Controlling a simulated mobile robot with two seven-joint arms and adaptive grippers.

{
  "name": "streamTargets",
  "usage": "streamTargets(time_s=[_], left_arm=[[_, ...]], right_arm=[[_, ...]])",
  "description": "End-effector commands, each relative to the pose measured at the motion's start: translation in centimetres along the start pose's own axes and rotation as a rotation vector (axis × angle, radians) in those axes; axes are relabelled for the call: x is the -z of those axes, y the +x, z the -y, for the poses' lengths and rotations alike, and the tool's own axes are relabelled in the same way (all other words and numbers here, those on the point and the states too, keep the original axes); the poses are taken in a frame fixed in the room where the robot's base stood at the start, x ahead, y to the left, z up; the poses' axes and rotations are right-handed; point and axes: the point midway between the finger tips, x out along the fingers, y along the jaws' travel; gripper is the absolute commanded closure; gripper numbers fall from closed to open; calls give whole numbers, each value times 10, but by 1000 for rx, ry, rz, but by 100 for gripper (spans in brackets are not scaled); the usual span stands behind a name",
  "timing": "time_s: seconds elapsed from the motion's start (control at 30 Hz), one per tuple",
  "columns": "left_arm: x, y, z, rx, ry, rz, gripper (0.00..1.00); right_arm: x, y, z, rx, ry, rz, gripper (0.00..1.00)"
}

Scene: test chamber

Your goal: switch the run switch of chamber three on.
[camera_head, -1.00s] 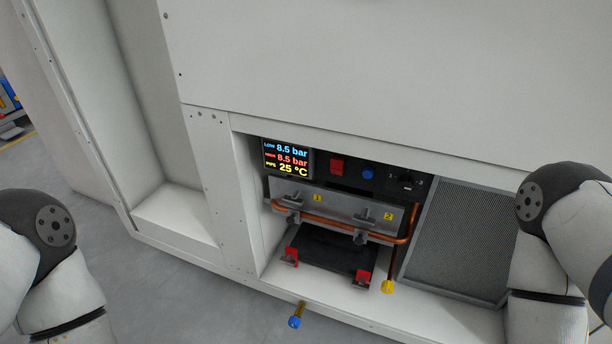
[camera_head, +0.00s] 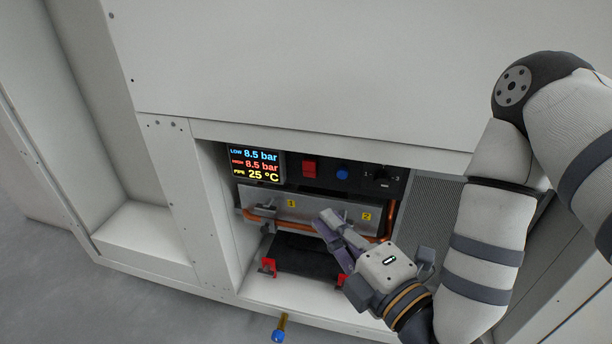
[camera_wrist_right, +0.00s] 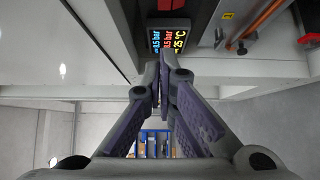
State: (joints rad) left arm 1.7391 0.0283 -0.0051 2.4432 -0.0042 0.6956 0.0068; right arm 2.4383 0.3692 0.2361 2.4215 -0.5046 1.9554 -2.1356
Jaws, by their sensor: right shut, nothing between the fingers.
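A dark control panel sits in the bay of the white cabinet. It carries a red switch (camera_head: 309,168), a blue button (camera_head: 342,174) and a black knob (camera_head: 383,176) with small marks beside it. I cannot read a run label or tell the red switch's position. A display (camera_head: 256,165) to their left reads 8.5 bar, 8.5 bar and 25 °C; it also shows turned in the right wrist view (camera_wrist_right: 170,38). My right gripper (camera_head: 328,222) is shut and empty, below the panel in the picture, in front of the metal bracket. My left gripper is out of view.
A copper pipe (camera_head: 290,222) runs along the bracket (camera_head: 325,209) with tags 1 and 2. Red clips (camera_head: 268,266) and a dark tray (camera_head: 297,256) lie below. A blue-ended valve (camera_head: 279,331) sticks out in front. A mesh panel (camera_head: 432,205) stands right of the bay.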

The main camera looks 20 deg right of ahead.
Motion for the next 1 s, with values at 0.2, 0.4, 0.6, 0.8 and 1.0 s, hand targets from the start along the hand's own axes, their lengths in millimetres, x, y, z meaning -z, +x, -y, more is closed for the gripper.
streamTargets(time_s=[0.2, 0.4, 0.6, 0.8, 1.0], left_arm=[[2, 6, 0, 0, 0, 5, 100], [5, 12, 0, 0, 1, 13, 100], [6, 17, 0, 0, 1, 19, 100], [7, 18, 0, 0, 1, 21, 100], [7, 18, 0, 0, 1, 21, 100]], right_arm=[[-1, 43, 0, -4, 1, 4, 100], [-1, 87, 2, -2, 1, 3, 100], [-20, 112, 2, 1, 2, 5, 100], [-29, 121, 1, 2, 1, 2, 100], [-29, 121, 0, 2, 1, 1, 100]])
